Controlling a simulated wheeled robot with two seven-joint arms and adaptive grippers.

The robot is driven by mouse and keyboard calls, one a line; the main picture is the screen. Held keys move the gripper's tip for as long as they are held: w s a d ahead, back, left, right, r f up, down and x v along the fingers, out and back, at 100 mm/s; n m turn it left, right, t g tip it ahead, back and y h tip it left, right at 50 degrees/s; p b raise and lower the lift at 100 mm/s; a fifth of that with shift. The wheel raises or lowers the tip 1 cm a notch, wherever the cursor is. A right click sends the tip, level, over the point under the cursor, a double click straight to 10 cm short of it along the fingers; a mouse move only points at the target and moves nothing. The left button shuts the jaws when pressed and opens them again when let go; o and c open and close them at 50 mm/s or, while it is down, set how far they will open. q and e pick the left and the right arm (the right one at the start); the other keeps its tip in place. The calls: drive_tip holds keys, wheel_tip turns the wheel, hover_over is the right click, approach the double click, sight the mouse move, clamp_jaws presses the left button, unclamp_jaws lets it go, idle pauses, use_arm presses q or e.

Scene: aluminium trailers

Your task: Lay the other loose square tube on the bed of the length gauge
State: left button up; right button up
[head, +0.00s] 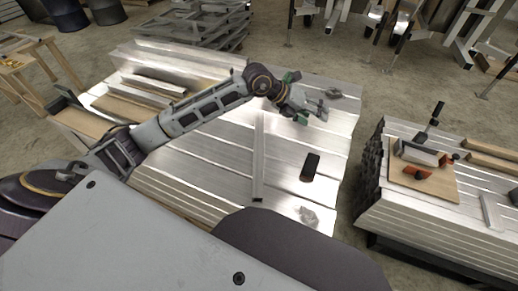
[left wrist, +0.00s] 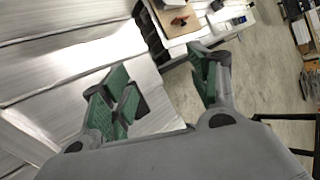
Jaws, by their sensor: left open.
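A loose silvery square tube (head: 258,160) lies lengthwise on the large stack of aluminium profiles (head: 205,165) in the head view. My left gripper (head: 309,104) is above the far right part of this stack, to the right of the tube's far end and apart from it. In the left wrist view its green-padded fingers (left wrist: 165,92) are spread, with nothing between them. A wooden bed (head: 112,108) with a dark upright end piece lies at the stack's left side; it may be the length gauge. Pale bars (head: 153,86) lie beside it. My right gripper is not in view.
A black handheld object (head: 310,167) and crumpled scraps (head: 308,215) lie on the stack. A second stack (head: 415,208) at the right bears a wooden board (head: 437,187) with a clamp-like tool, also in the left wrist view (left wrist: 176,22). A floor gap separates the stacks.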

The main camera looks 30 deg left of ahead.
sight(259, 147)
use_arm(q)
drive_tip(key=s+a+f+n+g+y, duration=0.2)
drive_tip(key=s+a+f+y, duration=0.1)
drive_tip(key=a, duration=0.5)
drive_tip(key=s+a+f+n+g+y, duration=0.2)
drive_tip(key=a+f+y, duration=0.3)
drive_tip(key=a, duration=0.3)
drive_tip(key=shift+s+a+f+n+y, duration=0.15)
drive_tip(key=shift+s+n+y, duration=0.25)
drive_tip(key=shift+y, duration=0.3)
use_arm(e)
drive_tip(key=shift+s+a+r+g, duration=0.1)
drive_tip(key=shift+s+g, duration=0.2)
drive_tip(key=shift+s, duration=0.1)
